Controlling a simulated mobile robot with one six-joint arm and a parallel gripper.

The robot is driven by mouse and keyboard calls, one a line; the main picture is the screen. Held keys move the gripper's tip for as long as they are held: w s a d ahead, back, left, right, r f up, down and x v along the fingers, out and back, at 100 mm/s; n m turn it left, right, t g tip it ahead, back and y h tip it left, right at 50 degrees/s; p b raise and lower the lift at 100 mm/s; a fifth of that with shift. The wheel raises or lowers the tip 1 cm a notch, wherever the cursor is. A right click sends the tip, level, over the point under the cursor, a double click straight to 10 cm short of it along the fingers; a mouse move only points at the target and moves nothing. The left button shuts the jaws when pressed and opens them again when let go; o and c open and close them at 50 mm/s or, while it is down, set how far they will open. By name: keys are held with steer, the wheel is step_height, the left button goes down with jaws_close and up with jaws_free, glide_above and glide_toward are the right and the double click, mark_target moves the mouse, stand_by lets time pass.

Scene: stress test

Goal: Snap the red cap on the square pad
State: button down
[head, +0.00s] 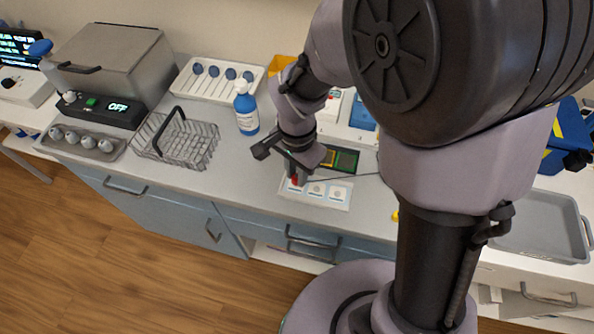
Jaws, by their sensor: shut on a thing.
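The red cap (295,181) is a small red patch between the fingertips of my gripper (292,177). My gripper points down and is shut on the cap; its fingers hide most of it. Below it lies a white plate (325,203) with a row of marked pads. The cap is over the plate's left end; I cannot tell whether it touches a pad. The middle pad (316,188) and the right pad (338,193) show bare. Their markings are too small to tell which pad is square.
A green board (346,160) lies just behind the plate. A blue-white bottle (246,110) and a wire basket (190,146) stand to the left. A grey tray (541,222) is at the right. The counter between basket and plate is clear. My arm hides part of the counter.

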steer(key=shift+f+b, duration=0.65)
steer(key=shift+f, duration=0.1)
stand_by(0.7)
